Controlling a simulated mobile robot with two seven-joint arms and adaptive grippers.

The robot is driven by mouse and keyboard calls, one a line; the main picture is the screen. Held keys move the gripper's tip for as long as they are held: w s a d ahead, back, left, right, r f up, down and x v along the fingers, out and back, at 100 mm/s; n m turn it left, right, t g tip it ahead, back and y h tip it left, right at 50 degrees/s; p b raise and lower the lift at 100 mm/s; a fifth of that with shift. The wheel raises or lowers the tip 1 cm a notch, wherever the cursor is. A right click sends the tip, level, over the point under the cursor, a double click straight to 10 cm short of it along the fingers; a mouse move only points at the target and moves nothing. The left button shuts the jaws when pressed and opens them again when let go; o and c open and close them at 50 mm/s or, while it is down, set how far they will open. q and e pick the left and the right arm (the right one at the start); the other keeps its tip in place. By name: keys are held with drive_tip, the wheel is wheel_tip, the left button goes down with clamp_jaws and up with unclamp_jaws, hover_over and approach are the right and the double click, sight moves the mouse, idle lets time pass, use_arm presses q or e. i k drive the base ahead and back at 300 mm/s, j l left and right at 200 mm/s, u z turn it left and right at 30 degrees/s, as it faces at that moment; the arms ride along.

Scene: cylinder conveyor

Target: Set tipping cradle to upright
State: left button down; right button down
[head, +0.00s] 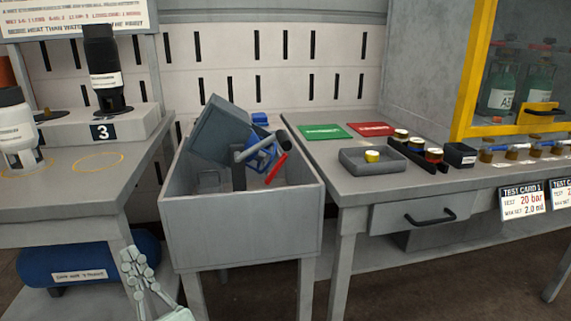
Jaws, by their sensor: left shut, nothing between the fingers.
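The tipping cradle (222,132) is a dark grey tray-like body, tilted steeply in the open grey bin stand (240,225) between the two benches. Blue parts (262,155) show beside it. A grey bar with a dark cylindrical end (280,139) and a red lever-like piece (275,169) are at its right. The bin's walls hide the lower part of the mechanism. My left gripper (131,256) is shut and empty, low in front of the left bench, left of the bin and apart from the cradle. My right gripper is not in view.
The left bench (60,195) carries bottles and a block marked 3. The right bench (345,186) holds green and red mats, a grey tray (378,163) and small capped parts. A blue cylinder (85,265) lies under the left bench.

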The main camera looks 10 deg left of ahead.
sight(221, 124)
drive_tip(key=i+j+z, duration=0.1)
drive_tip(key=z, duration=0.25)
drive_tip(key=i+j+z, duration=0.15)
drive_tip(key=z, duration=0.2)
drive_tip(key=i+j+z, duration=0.1)
drive_tip(key=z, duration=0.3)
drive_tip(key=j, duration=0.1)
